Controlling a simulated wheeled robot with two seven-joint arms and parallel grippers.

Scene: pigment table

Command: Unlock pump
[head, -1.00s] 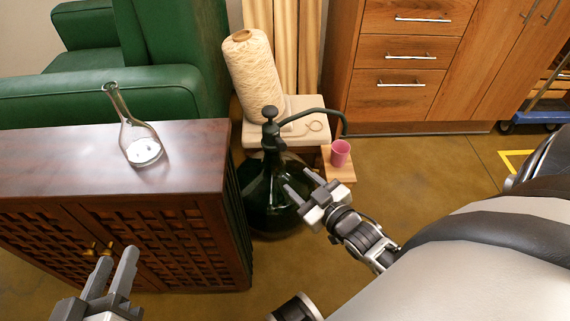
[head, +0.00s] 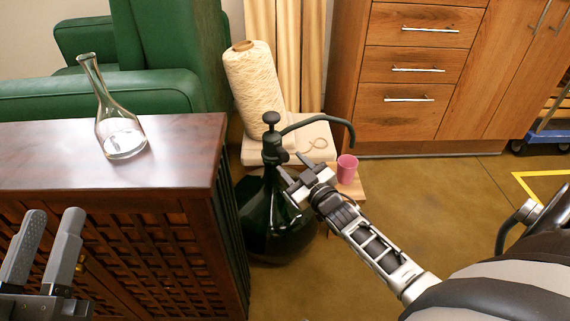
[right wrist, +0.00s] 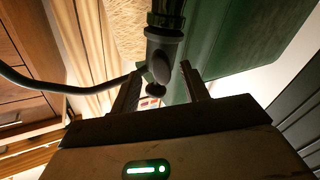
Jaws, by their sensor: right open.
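The pump (head: 272,145) is a black head with a round knob on top. It stands upright on the neck of a large dark green glass bottle (head: 262,225) on the floor. Its thin spout (head: 322,118) curves right above a pink cup (head: 347,168). My right gripper (head: 290,164) is open, its fingertips close beside the lower pump head. In the right wrist view, the dark pump body and a small rounded lever-like part (right wrist: 160,67) lie between my open fingers (right wrist: 157,85); contact cannot be told. My left gripper (head: 54,214) is open and empty in front of the cabinet.
A wooden cabinet (head: 180,150) stands at left with a clear glass flask (head: 121,137) on top. A cream yarn cone (head: 255,90) stands on a low pale stool (head: 313,148) behind the pump. A green armchair (head: 170,60) is behind the cabinet.

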